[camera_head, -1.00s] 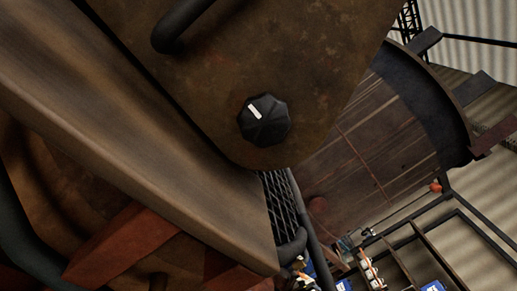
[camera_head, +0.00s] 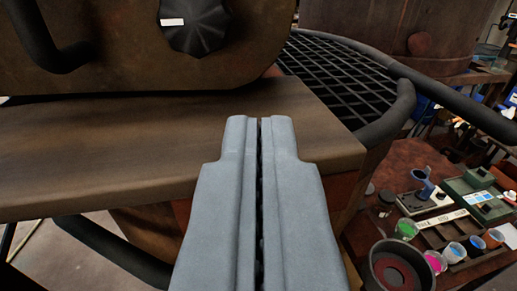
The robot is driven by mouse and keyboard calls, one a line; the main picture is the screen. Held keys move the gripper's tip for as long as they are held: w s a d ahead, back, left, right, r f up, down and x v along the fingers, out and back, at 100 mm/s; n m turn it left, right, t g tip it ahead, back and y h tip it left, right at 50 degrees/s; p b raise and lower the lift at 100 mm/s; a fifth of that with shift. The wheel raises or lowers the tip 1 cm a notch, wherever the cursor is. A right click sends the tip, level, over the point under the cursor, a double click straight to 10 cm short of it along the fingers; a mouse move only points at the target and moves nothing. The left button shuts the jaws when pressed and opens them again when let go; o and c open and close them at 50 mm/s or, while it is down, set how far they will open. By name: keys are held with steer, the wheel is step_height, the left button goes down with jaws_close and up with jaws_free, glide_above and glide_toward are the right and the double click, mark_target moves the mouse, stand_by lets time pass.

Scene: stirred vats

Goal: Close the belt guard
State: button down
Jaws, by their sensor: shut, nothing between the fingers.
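A rusty brown metal cover (camera_head: 110,62), which looks like the belt guard, fills the upper left. My gripper (camera_head: 260,120) is shut and empty, pointing forward from the bottom middle. Its tips appear in front of the beam, below and right of the knob. The cover's top and left side are out of frame.
A black grating (camera_head: 335,72) with a thick dark rail (camera_head: 440,98) lies behind the beam's right end. At lower right, a bench holds several colored pots, a dark round pan (camera_head: 393,268) and a green case (camera_head: 482,193). A large brown vat (camera_head: 385,30) stands behind.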

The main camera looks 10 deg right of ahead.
mark_target(261, 59)
steer(key=w, duration=0.3)
steer(key=w+d, duration=0.1)
steer(key=w, duration=0.4)
steer(key=shift+w+d, duration=0.3)
steer(key=shift+w, duration=0.05)
steer(key=shift+w+d, duration=0.25)
steer(key=shift+w, duration=0.65)
steer(key=shift+w+d, duration=0.2)
steer(key=shift+w, duration=0.65)
steer(key=shift+s, duration=0.1)
